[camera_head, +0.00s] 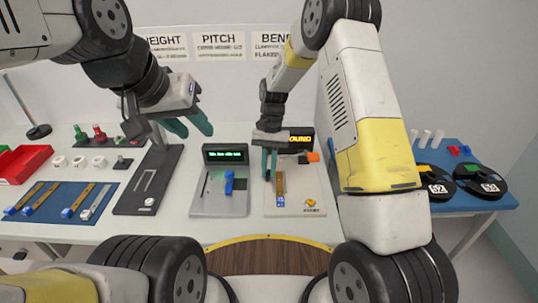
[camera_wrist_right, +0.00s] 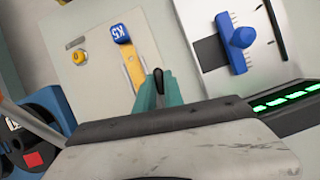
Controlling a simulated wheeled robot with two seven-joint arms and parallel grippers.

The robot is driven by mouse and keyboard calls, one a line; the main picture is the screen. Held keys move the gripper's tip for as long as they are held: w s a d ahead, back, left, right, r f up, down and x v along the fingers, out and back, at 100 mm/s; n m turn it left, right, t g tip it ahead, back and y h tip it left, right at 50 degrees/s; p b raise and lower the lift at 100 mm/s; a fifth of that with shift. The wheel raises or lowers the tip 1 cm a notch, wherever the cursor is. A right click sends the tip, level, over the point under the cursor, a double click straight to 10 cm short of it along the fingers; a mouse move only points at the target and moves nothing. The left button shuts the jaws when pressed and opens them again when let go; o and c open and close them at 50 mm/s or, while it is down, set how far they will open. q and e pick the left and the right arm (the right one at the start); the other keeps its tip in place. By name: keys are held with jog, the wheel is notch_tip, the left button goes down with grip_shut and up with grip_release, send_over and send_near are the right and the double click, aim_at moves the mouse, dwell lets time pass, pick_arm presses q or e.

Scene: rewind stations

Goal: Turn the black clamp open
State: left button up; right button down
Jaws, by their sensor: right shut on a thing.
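The black clamp (camera_wrist_right: 158,76) shows in the right wrist view as a small dark lever between my right gripper's teal fingertips. It sits at the end of a brass strip with a blue tag (camera_wrist_right: 122,34), on a pale station plate. In the head view my right gripper (camera_head: 269,165) points down over this station (camera_head: 295,204), beside the brass strip (camera_head: 280,184), and hides the clamp. My right gripper is shut on the clamp. My left gripper (camera_head: 190,126) hangs open and empty above the table, left of the stations, with its teal fingers apart.
A grey station with a blue knob (camera_head: 229,183) and green display (camera_head: 226,154) stands left of the clamp station. A dark upright stand (camera_head: 150,180), a blue mat with strips (camera_head: 40,216) and a red bin (camera_head: 22,163) are further left. Black spools (camera_head: 480,182) lie at the right.

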jog(key=shift+n+h, duration=0.3)
jog(key=shift+n, duration=0.3)
jog(key=c, duration=1.4)
grip_release()
jog(key=shift+c, duration=0.2)
jog(key=v, duration=0.7)
jog(key=shift+w+r, duration=0.15)
jog(key=shift+r, duration=0.3)
